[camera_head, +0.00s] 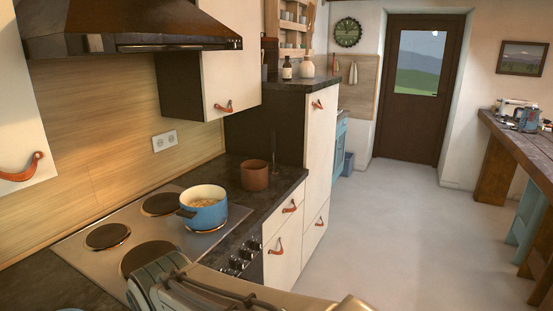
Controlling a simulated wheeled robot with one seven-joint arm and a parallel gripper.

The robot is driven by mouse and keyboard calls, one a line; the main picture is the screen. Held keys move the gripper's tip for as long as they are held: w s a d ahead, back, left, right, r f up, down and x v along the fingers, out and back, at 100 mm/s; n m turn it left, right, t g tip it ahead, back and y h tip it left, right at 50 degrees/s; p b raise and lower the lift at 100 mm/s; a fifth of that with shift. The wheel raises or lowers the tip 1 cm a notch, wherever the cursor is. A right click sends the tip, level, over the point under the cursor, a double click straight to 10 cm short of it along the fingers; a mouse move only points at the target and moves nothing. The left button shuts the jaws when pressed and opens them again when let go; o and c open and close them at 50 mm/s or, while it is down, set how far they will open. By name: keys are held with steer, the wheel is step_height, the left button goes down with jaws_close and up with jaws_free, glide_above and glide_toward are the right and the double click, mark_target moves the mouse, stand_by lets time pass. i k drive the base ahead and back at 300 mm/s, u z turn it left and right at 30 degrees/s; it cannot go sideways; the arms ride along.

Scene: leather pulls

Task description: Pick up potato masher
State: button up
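I cannot make out a potato masher with certainty. A thin dark upright piece (273,150), perhaps a utensil, shows at the back of the dark counter, just right of and behind a brown pot (254,178). Its lower end is hidden behind the pot, and it is too small to identify. Part of my arm crosses the bottom of the view in front of the stove. My gripper's fingers do not show.
A blue pot (204,212) with food in it stands on the hob (88,266). A range hood (120,25) overhangs it. A tall cabinet (317,150) rises beyond the counter (270,208). The floor (400,235) is clear to the right, up to a wooden table (520,148).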

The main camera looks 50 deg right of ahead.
mark_target(273, 171)
steer(key=z, duration=2.45)
steer(key=i, duration=3.1)
steer(key=u, duration=2.4)
steer(key=i, duration=0.45)
steer(key=z, duration=0.05)
